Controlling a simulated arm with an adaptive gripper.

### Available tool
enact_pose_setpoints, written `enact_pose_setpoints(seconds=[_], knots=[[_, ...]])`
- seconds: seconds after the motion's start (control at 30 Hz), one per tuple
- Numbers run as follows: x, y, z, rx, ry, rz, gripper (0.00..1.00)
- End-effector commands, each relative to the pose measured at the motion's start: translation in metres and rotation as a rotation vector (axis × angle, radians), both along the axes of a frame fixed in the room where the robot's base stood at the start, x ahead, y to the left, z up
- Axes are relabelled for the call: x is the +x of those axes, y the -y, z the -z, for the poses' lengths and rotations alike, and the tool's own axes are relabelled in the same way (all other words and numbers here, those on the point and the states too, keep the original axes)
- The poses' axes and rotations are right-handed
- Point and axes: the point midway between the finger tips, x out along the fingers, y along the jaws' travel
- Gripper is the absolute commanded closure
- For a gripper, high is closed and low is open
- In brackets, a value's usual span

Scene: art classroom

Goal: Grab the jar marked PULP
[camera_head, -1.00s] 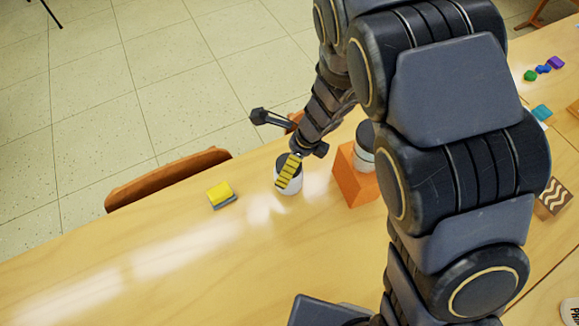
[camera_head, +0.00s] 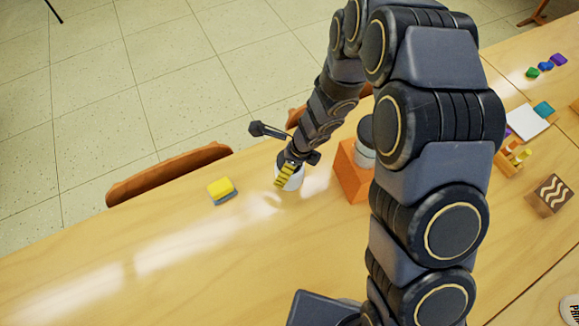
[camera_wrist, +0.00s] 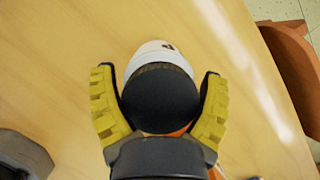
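A white jar (camera_wrist: 155,50) with a dark round lid (camera_wrist: 160,100) stands on the table in the wrist view. A letter P shows on its side; the rest of the label is hidden. My gripper (camera_wrist: 158,74) has its yellow-padded fingers on either side of the lid, open, with a small gap visible at the fingertips. In the head view my gripper (camera_head: 285,176) is down over the same jar (camera_head: 295,182), covering most of it.
An orange block (camera_head: 350,172) with another white jar (camera_head: 365,157) stands just right of the gripper. A yellow and blue-grey sponge (camera_head: 221,190) lies to the left. A chair back (camera_head: 170,172) borders the far table edge. The table's left front is clear.

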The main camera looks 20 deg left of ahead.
Motion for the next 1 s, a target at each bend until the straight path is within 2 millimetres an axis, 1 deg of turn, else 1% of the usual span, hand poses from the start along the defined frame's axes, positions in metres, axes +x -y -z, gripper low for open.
enact_pose_setpoints(seconds=[0.03, 0.07, 0.43, 0.63, 0.87, 1.0], knots=[[0.0, 0.0, 0.0, 0.0, 0.0, 0.0, 0.59], [0.0, 0.0, 0.0, 0.0, 0.0, 0.0, 0.63], [0.0, 0.0, -0.001, 0.001, 0.0, 0.0, 0.63], [0.001, 0.0, -0.007, 0.002, 0.003, -0.002, 0.63], [0.001, 0.001, -0.027, 0.0, 0.006, -0.001, 0.63], [0.002, 0.0, -0.049, 0.0, 0.008, -0.003, 0.63]])
